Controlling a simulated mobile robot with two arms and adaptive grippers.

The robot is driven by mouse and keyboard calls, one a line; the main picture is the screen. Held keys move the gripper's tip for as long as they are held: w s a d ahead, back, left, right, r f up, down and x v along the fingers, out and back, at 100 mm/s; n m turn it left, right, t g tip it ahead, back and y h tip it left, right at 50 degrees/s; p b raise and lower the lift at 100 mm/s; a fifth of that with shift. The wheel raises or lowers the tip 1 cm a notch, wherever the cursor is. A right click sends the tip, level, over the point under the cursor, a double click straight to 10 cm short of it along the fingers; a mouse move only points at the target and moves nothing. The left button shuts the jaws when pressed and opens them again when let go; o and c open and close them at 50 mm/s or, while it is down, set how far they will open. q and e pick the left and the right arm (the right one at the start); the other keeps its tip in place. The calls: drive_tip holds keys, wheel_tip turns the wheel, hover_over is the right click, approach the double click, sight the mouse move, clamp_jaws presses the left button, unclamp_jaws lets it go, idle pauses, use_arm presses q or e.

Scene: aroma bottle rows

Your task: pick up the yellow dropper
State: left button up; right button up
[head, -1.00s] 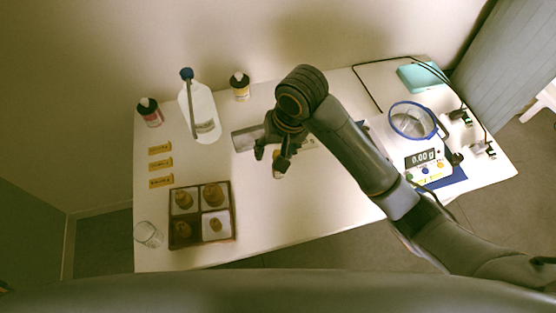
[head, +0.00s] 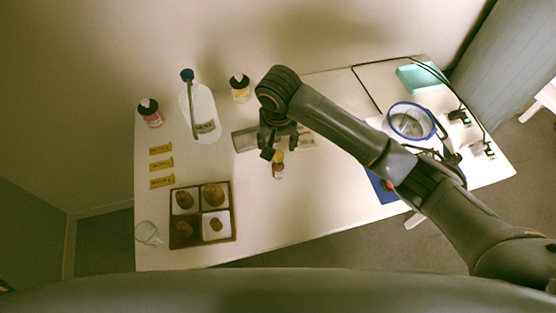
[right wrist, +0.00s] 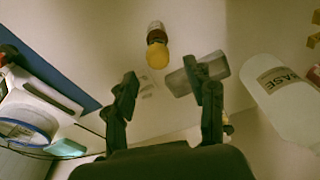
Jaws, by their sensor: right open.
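The yellow dropper (head: 278,160) has a yellow-orange top on a small brown bottle with a pale label. It stands near the middle of the table in the head view, partly beside my right fingers. In the right wrist view the dropper (right wrist: 157,54) is beyond the fingertips, between their directions, and apart from them. My right gripper (head: 280,149) is open and empty, just behind and above the dropper. Its two spread fingers also show in the right wrist view (right wrist: 160,72). My left gripper is not in view.
A grey flat block (head: 243,140) lies left of the gripper. A large clear bottle (head: 201,112), a yellow-labelled bottle (head: 240,90) and a red-labelled bottle (head: 150,114) stand behind. A divided brown tray (head: 234,238) is front left. The front middle of the table is clear.

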sight(278, 153)
wheel_tip(278, 153, down, 5)
drive_tip(key=shift+f+p, duration=0.1)
drive_tip(key=shift+p, duration=0.45)
drive_tip(key=shift+c, duration=0.4)
drive_tip(key=c, duration=0.7)
